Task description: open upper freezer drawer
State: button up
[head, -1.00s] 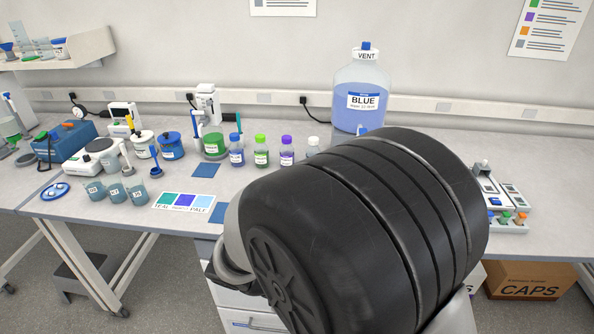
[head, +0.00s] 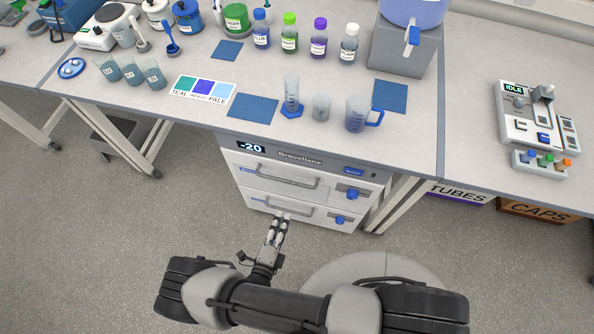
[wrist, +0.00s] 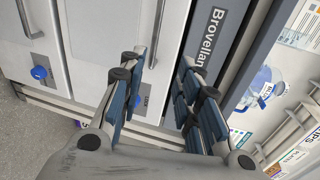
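The white freezer (head: 300,158) stands under the bench, with a dark panel reading -20. Its upper drawer (head: 325,184) and lower drawer (head: 310,215) both look shut. The upper drawer handle (head: 285,182) is a grey horizontal bar. My gripper (head: 281,217) is in front of the freezer, overlapping the lower drawer in the head view. In the wrist view my gripper (wrist: 162,62) is open, its fingers over the upper drawer's front.
Above the freezer, the bench edge carries a cylinder (head: 291,95), a beaker (head: 321,108) and a jug (head: 357,115). Boxes marked TUBES (head: 460,195) and CAPS (head: 535,208) stand at right under the bench. The floor (head: 90,235) at left is clear.

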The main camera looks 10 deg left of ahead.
aim_at(296, 183)
jog(key=shift+n+y, duration=0.5)
jog(key=shift+n, duration=0.1)
jog(key=x, duration=0.5)
jog(key=b+x, duration=0.1)
jog(key=x, duration=1.1)
jog(key=shift+w+d+f+b, duration=0.15)
jog(key=shift+d+f+b, duration=0.1)
jog(key=shift+f+b, duration=0.1)
jog(key=shift+c, duration=0.3)
grip_shut()
